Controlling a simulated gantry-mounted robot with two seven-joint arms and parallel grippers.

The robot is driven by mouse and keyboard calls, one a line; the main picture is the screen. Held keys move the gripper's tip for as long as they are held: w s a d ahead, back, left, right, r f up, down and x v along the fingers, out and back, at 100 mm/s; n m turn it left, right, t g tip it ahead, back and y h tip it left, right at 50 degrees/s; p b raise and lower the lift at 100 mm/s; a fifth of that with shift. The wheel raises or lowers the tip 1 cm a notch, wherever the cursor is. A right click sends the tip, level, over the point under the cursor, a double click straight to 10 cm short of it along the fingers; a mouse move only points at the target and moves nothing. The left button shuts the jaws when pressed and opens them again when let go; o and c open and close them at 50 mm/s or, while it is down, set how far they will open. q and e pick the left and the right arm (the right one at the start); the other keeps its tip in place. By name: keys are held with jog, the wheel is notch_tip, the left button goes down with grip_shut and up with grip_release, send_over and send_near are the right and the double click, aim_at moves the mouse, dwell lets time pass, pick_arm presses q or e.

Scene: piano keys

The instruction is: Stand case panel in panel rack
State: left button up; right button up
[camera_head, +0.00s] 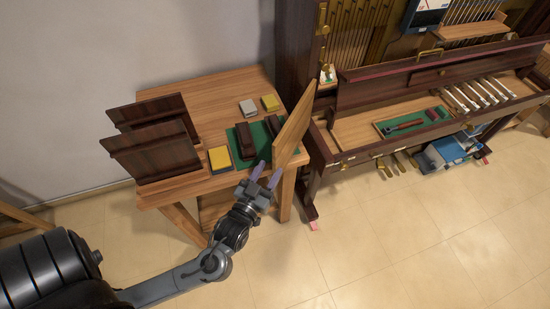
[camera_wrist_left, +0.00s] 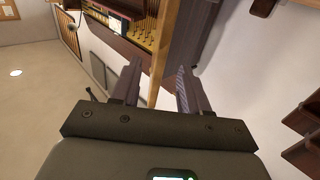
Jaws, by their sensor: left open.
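A light wooden case panel (camera_head: 294,122) stands steeply tilted at the right end of the table, by the front edge. My left gripper (camera_head: 267,174) is open at the panel's lower near end. In the left wrist view, the panel (camera_wrist_left: 163,50) shows nearly edge-on as a thin strip between the spread fingers (camera_wrist_left: 157,88); contact cannot be told. Two dark brown panels (camera_head: 152,147) stand upright and parallel at the table's left end, apparently in the panel rack, whose base is mostly hidden behind them. They also show at the right edge of the left wrist view (camera_wrist_left: 306,135). My right gripper is out of view.
The wooden table (camera_head: 195,95) holds a yellow block (camera_head: 220,158), two small blocks at the back and dark brown blocks (camera_head: 246,141) on a green mat. The opened piano (camera_head: 350,120) stands close to the right. Bare tabletop lies behind the blocks.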

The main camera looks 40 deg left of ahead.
pick_arm(q)
jog(key=s+d+f+m+g+h, duration=0.2)
jog(key=s+d+f+g+h, duration=0.3)
jog(key=d+f+g, duration=0.1)
jog(key=s+d+f+m+g, duration=0.1)
jog(key=s+f+m+g, duration=0.1)
jog(key=s+g, duration=0.5)
jog(key=s+m, duration=0.1)
jog(key=s, duration=0.2)
jog(key=shift+d+g, duration=0.3)
jog(key=shift+a+f, duration=0.1)
